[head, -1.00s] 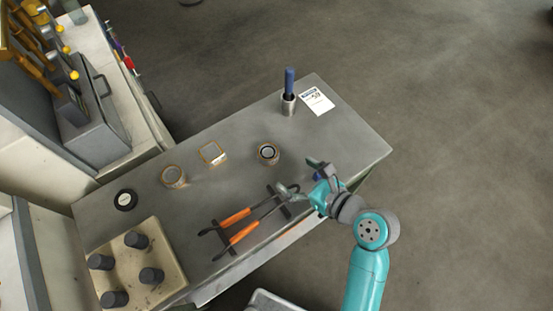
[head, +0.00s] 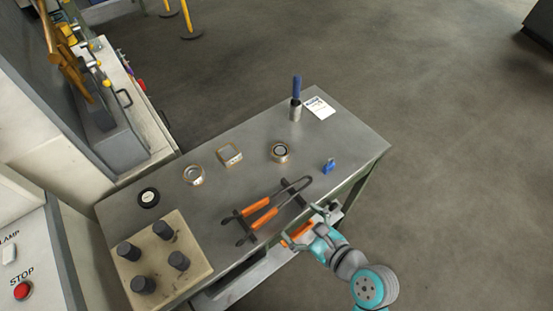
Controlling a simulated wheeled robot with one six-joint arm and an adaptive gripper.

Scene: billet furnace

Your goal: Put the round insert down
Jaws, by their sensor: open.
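No piece is plainly marked as the round insert. A round, brass-rimmed piece (head: 281,151) with a dark ring and grey centre lies on the grey table. A second round, brass-rimmed piece (head: 193,175) with a pale centre lies to its left. A black disc with a white centre (head: 149,197) lies further left. A small blue piece (head: 329,166) stands on the table at the right. My gripper (head: 311,220) is open, with no piece visible between its fingers. It is by the table's front edge, apart from these pieces.
Orange-handled tongs (head: 262,212) rest on dark supports near the front edge. A square-framed piece (head: 229,155), a blue-handled tool in a metal cup (head: 296,100) and a white card (head: 320,108) are behind. A beige block (head: 160,258) with dark pegs is at left.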

